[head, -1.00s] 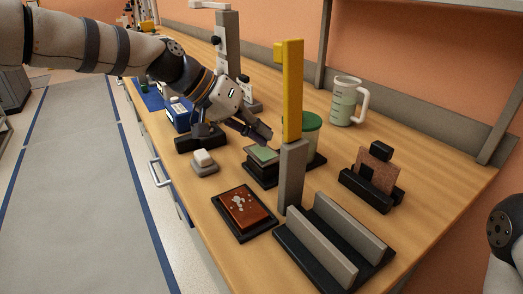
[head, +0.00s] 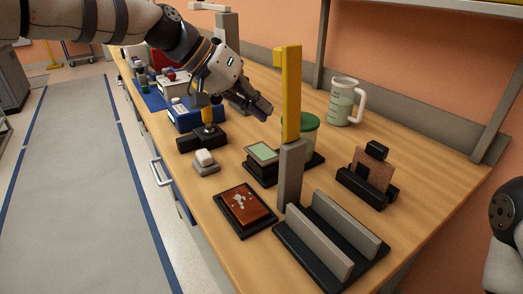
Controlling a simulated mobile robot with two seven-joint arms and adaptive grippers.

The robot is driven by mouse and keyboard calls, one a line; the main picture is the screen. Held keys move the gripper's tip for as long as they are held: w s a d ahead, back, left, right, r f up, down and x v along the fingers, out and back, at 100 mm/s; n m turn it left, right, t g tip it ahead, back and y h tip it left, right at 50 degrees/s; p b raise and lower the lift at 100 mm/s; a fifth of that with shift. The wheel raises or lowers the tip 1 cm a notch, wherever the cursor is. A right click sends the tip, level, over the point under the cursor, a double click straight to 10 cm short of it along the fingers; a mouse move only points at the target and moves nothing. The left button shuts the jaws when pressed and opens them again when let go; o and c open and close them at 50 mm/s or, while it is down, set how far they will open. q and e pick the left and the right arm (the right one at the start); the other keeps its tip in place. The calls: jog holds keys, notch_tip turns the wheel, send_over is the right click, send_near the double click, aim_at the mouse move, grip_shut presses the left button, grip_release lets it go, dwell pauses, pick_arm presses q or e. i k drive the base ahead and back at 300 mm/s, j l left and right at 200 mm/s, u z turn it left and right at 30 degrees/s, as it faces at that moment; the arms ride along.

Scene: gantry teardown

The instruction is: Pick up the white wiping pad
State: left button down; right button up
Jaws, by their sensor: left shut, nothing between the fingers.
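The white wiping pad (head: 205,157) rests on a small grey block (head: 206,168) near the front edge of the bench, left of centre. My left gripper (head: 263,108) is shut and empty. It hangs in the air above the bench, up and to the right of the pad in the picture, clearly apart from it. Nothing covers the pad. Part of my right arm shows at the right edge, but its gripper is out of view.
A yellow-topped post (head: 291,95) stands right of my left gripper. A green-topped block (head: 262,153), a brown block on a black tray (head: 268,232), a grey-railed holder (head: 330,240) and a measuring jug (head: 343,100) are nearby.

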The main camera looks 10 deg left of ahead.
aim_at(204, 163)
jog(key=k+j, duration=0.1)
jog(key=j, duration=0.25)
jog(key=k+j, duration=0.15)
jog(key=j, duration=0.15)
jog(key=k+j, duration=0.1)
jog(key=j, duration=0.25)
jog(key=k+j, duration=0.1)
jog(key=j, duration=0.25)
